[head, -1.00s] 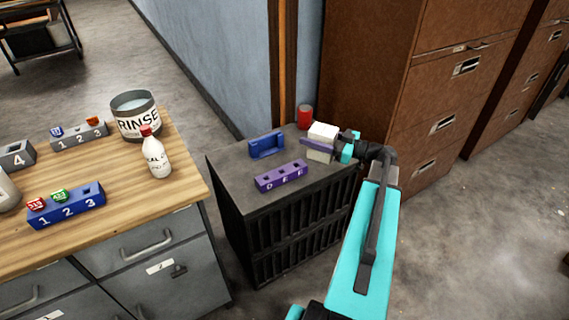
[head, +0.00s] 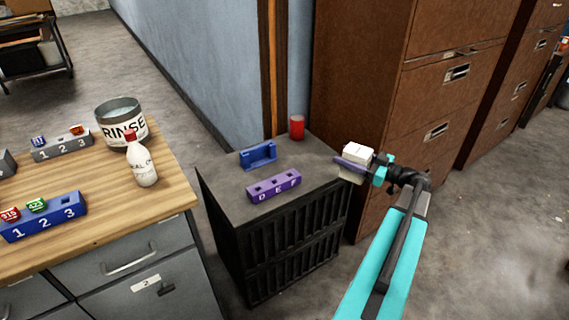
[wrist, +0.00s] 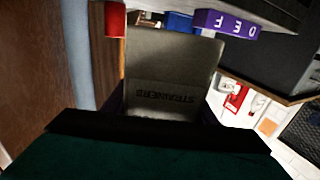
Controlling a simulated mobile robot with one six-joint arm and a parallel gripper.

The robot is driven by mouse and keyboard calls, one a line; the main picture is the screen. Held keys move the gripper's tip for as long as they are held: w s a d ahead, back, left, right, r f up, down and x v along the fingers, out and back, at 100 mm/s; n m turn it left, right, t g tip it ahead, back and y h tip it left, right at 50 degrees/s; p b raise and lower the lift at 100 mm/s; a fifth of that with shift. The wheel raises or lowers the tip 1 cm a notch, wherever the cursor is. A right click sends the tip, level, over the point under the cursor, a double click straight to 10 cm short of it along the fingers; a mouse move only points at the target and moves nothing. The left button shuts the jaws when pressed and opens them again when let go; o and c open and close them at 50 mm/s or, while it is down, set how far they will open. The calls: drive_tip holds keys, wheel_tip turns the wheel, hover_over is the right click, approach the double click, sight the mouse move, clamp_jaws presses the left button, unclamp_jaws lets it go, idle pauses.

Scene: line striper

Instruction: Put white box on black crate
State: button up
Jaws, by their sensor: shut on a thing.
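The white box (head: 358,152) is held in my gripper (head: 352,164), which is shut on it. In the head view they are just right of the black crate's top, in front of a brown cabinet. In the wrist view the white box (wrist: 170,70) fills the middle, looks grey in shadow and carries the printed word "STRAINERS". The black crate (head: 290,240) has a dark flat top and slatted sides. The box's height above the crate's level is hard to tell.
On the crate top are a blue holder (head: 258,156), a purple D-E-F block (head: 274,187) and a red can (head: 297,127) at the back. The crate top's front right is bare. Brown cabinets (head: 430,95) stand behind; a wooden bench (head: 90,215) is at left.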

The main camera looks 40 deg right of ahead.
drive_tip(key=w+d+f, duration=0.1)
drive_tip(key=w, duration=1.5)
drive_tip(key=shift+d+f+p, duration=0.15)
drive_tip(key=shift+f+p, duration=0.1)
drive_tip(key=shift+p, duration=0.05)
drive_tip(key=shift+f, duration=0.1)
drive_tip(key=shift+f, duration=1.65)
drive_tip(key=shift+f, duration=0.15)
drive_tip(key=o, duration=1.1)
drive_tip(key=shift+o, duration=0.2)
drive_tip(key=shift+r, duration=0.2)
